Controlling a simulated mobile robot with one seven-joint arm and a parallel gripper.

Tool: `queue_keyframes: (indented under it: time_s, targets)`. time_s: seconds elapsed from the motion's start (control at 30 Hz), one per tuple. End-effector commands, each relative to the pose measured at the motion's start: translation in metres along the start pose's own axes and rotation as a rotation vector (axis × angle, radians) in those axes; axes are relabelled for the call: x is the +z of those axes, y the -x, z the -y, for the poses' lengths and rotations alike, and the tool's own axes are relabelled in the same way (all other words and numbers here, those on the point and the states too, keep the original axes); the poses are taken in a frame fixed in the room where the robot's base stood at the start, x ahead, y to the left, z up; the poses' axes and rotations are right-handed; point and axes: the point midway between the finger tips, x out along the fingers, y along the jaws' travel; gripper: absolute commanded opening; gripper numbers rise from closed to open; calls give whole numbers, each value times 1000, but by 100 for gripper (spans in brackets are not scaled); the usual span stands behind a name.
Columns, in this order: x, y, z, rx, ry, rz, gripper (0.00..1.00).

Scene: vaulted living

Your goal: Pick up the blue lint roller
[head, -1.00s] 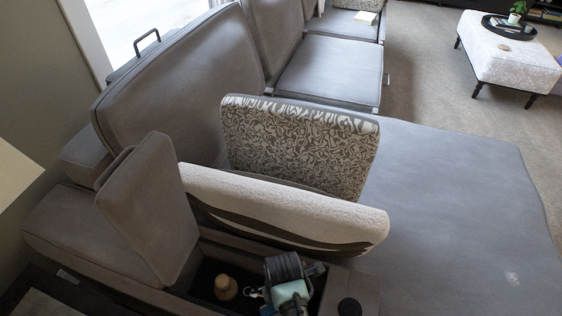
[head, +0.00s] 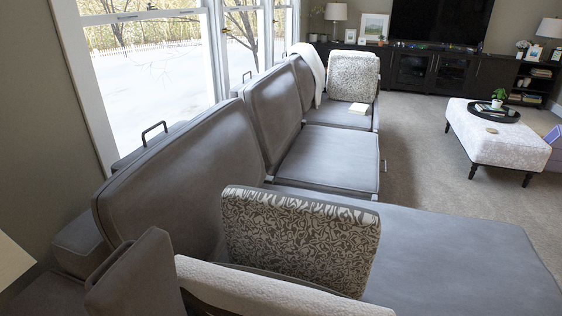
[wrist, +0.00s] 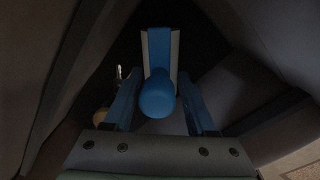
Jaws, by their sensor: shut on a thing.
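The blue lint roller (wrist: 158,92) is in the middle of the wrist view, its rounded end toward the camera. My gripper (wrist: 160,78) is shut on it, with one blue finger on each side. The roller's far part lies over a dark area, and I cannot tell whether it touches anything below. Neither my gripper nor the lint roller shows in the head view.
Grey walls close in around my gripper in the dim wrist view. A small tan round thing (wrist: 101,117) and a shiny metal item (wrist: 120,73) lie at left. The head view shows a grey sofa (head: 325,158), a patterned pillow (head: 300,240) and a white ottoman (head: 497,137).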

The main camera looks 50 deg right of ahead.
Motion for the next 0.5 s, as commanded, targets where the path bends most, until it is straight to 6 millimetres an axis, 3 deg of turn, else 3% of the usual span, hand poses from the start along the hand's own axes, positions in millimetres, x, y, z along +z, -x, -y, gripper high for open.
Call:
queue_keyframes:
  time_s: [0.3,0.5]
  targets:
    - [0,2,0,1,0,0,0]
    - [0,20,-2,3,0,0,0]
